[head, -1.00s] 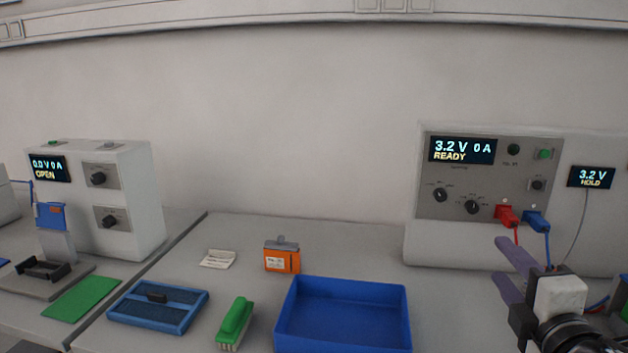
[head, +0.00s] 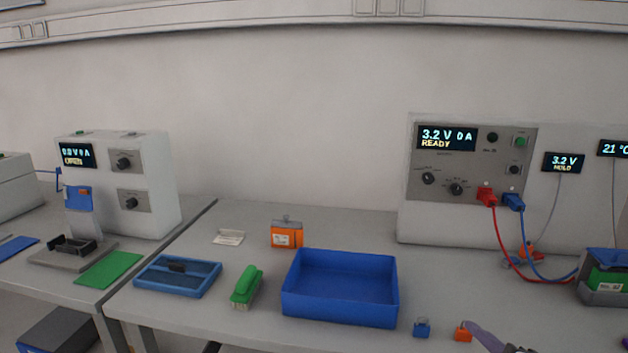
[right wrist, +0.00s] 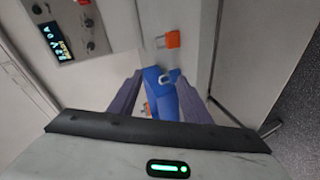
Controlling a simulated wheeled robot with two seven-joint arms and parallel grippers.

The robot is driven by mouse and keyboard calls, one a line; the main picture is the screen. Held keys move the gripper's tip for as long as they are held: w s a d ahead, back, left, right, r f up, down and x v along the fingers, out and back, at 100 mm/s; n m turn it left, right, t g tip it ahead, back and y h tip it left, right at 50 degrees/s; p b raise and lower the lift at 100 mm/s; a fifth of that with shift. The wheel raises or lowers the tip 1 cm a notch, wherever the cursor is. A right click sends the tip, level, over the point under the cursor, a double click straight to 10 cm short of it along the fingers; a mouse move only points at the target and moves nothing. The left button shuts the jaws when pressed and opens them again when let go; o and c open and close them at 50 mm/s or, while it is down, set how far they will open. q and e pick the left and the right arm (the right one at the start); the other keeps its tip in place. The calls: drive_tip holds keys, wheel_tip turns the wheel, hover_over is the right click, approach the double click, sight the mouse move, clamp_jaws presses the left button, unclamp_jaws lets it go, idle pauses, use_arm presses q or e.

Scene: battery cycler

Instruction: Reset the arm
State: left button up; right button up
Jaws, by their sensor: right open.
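Blue shapes and an orange piece (right wrist: 167,40) lie beyond the fingers there. A small blue block (head: 422,327) and a small orange block (head: 463,332) sit on the bench left of the finger in the head view. My left gripper is not in view.
A cycler (head: 472,165) reads 3.2 V, 0 A, READY, with red (head: 487,198) and blue (head: 513,202) plugs in it. A grey holder with a green pack (head: 608,280) stands at right. A blue bin (head: 340,305), green brush (head: 246,288) and orange battery (head: 286,235) share the bench.

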drive_tip(key=s+a+f+m+g+y, duration=0.1)
drive_tip(key=s+a+f+m, duration=0.4)
drive_tip(key=s+f, duration=0.6)
drive_tip(key=s+a+f+m+g+y, duration=0.1)
drive_tip(key=s+a+f+m+g, duration=0.3)
drive_tip(key=s+f+m, duration=0.3)
drive_tip(key=s+a+f, duration=0.1)
drive_tip(key=s+f, duration=0.4)
drive_tip(key=f, duration=0.5)
drive_tip(key=shift+g, duration=0.3)
